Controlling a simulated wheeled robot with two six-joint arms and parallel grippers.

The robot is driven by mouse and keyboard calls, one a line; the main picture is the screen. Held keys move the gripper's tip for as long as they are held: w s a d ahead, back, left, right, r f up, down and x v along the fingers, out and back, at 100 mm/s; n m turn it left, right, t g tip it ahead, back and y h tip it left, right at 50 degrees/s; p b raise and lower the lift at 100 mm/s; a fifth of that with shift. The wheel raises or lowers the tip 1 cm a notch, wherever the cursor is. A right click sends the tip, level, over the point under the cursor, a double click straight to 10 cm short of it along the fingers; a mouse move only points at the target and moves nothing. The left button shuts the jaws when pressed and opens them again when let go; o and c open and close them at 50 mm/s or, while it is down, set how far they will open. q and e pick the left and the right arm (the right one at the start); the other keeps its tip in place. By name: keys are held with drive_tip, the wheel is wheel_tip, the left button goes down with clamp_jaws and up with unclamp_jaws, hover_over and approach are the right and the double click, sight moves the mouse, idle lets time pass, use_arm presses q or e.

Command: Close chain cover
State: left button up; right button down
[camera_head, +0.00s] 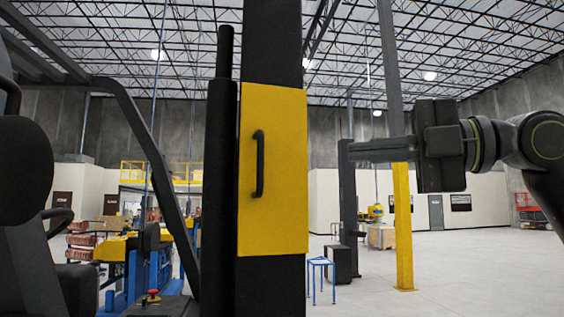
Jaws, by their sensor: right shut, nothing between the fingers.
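The chain cover is a yellow panel (283,175) on a tall dark column in the middle of the view. It has a black vertical bar handle (259,163) near its left edge. The panel looks nearly face-on, and its right edge sticks out slightly past the column; I cannot tell whether it lies fully flush. My right gripper (357,151) comes in from the right, shut and empty, pointing left. In the picture its fingers are to the right of the panel, with a gap between them. My left gripper is not in view.
A black upright cylinder (219,190) stands just left of the panel. A black seat (25,190) and a dark slanted frame bar (140,140) fill the left. A yellow-based post (403,230) and a blue stool (320,275) stand farther back. Open floor (460,275) lies at the right.

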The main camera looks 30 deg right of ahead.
sight(282, 161)
drive_tip(key=p+x, duration=0.3)
drive_tip(key=x, duration=0.1)
drive_tip(key=w+d+p+x, duration=0.1)
drive_tip(key=p+x, duration=0.2)
drive_tip(key=x, duration=0.1)
drive_tip(key=w+d+p+x, duration=0.1)
drive_tip(key=p+x, duration=0.3)
drive_tip(key=shift+w, duration=0.25)
